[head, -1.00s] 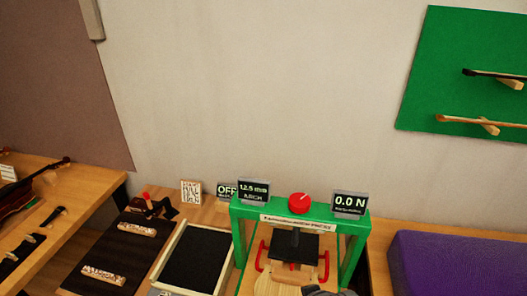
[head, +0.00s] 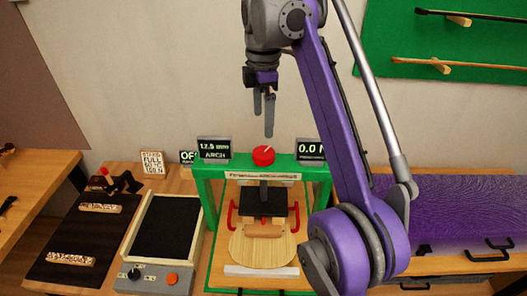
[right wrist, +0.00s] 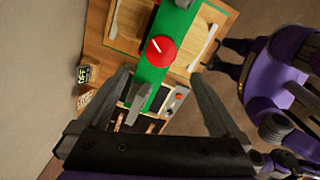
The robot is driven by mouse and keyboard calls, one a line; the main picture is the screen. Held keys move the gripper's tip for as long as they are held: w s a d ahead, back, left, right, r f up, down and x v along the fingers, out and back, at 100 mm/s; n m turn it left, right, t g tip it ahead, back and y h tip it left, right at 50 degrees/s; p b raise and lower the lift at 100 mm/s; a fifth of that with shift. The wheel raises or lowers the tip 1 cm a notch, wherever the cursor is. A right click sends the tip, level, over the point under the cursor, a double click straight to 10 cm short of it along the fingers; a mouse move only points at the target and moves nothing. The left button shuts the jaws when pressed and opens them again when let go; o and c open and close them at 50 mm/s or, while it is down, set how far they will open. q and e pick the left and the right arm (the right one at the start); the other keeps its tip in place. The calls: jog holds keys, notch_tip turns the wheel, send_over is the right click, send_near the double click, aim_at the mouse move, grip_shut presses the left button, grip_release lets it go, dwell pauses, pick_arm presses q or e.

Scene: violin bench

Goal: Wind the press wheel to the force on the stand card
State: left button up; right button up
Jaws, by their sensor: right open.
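The red press wheel (head: 263,156) with a white pointer line sits on top of the green press frame (head: 212,195). Its force display (head: 311,150) reads 0.0 N. The stand card (head: 152,162) is at the back left, with small print whose last line looks like 100 N. My right gripper (head: 264,124) is open and empty above the wheel, fingers pointing down and apart from it. In the right wrist view the wheel (right wrist: 160,50) lies beyond the spread fingertips. A dark pronged part (right wrist: 226,58) in that view may be my left gripper; its jaws are unclear.
The 12.5 mm arch display (head: 214,149) stands on the frame's left, beside an OFF display (head: 188,157). A black-topped box with knob (head: 170,225) and a dark board (head: 75,235) lie left. A purple surface (head: 450,205) is right. My right arm covers the press's right side.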

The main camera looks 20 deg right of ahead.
aim_at(264, 152)
jog(key=shift+n, duration=0.4)
notch_tip(264, 152, down, 10)
jog(key=b, duration=0.4)
jog(key=shift+d+r, duration=0.1)
jog(key=shift+r, duration=0.05)
jog(key=shift+f, duration=0.55)
pick_arm(q)
notch_tip(264, 152, down, 6)
jog(key=s, duration=0.2)
jog(key=shift+g, duration=0.3)
jog(key=shift+s, duration=0.1)
